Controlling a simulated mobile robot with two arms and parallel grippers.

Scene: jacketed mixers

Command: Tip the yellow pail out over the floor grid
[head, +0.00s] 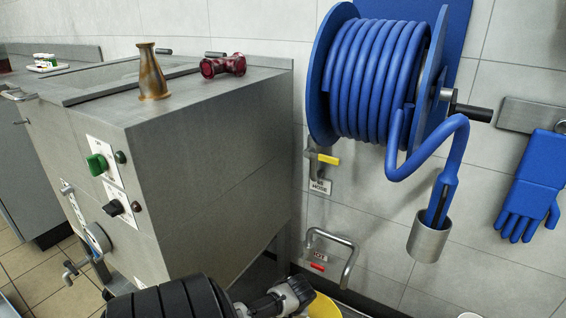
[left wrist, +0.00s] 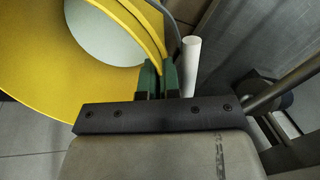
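The yellow pail (head: 324,306) shows only in part at the bottom edge of the head view, beside my dark arm. In the left wrist view the pail (left wrist: 50,75) fills the upper left, its mouth turned towards the camera. A pale grey-green surface shows inside; I cannot tell whether it is liquid or the pail's bottom. My left gripper (left wrist: 160,70) has its green fingers close together on the pail's rim. A thin grey wire, perhaps the handle, passes just beside them. My right gripper is in neither view. I cannot make out the floor grid.
A steel jacketed mixer (head: 210,165) stands left of the pail, with a brass vessel (head: 152,75) and a red fitting (head: 222,66) on top. A blue hose reel (head: 370,80), hose holder (head: 428,240) and bent wall pipe (head: 347,262) are on the tiled wall.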

